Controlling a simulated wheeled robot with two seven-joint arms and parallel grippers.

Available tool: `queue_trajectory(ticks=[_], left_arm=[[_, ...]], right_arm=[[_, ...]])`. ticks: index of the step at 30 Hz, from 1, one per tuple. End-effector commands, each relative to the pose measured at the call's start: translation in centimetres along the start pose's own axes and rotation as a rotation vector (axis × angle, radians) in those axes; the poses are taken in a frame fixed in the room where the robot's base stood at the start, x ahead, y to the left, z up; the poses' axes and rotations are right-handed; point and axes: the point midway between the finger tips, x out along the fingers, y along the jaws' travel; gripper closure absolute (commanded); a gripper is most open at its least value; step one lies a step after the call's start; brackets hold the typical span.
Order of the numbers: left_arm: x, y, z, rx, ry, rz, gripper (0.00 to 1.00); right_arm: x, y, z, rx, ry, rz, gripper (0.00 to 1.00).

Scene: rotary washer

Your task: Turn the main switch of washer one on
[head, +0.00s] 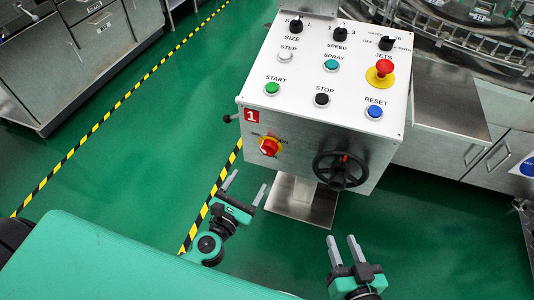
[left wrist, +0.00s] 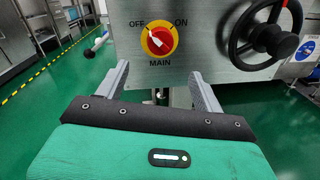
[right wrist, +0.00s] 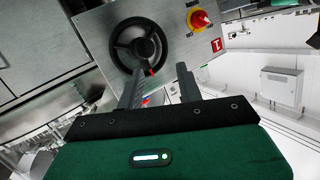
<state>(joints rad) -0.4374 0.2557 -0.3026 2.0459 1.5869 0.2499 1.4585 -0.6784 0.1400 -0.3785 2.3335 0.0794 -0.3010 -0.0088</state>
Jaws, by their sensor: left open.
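The main switch is a red knob on a yellow plate (head: 269,147), on the front of the control box (head: 225,118) marked with a red 1. In the left wrist view the knob (left wrist: 160,41) has a white pointer turned toward OFF, at upper left. My left gripper (head: 245,186) is open and empty, below and in front of the switch, apart from it. In the left wrist view its fingers (left wrist: 158,74) straddle the space below the MAIN label. My right gripper (head: 342,240) is open and empty, below the box. The switch also shows in the right wrist view (right wrist: 199,20).
A black handwheel (head: 340,171) sits right of the switch on the same face. A small side lever (head: 228,118) juts out at the box's left. Buttons, knobs and a red emergency stop (head: 384,67) cover the top panel. The green floor left of the box is clear.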

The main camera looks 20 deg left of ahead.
Motion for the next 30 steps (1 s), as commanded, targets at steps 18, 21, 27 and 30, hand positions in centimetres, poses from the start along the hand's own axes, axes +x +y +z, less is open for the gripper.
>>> queue_trajectory(ticks=[18,21,27,30], left_arm=[[10.0,0.0,0.1,0.004,-0.001,0.000,0.31],[10.9,0.0,0.0,0.004,-0.001,0.000,0.31],[11.9,0.0,0.0,0.002,0.000,0.000,0.31],[12.0,0.0,0.0,0.002,0.000,0.000,0.31]], right_arm=[[-1.2,2.0,1.7,-0.023,-0.266,0.053,0.64],[-1.2,2.1,1.7,-0.024,-0.273,0.055,0.64],[-1.3,2.2,1.8,-0.025,-0.282,0.057,0.64],[-1.3,2.2,1.8,-0.025,-0.283,0.057,0.64]])
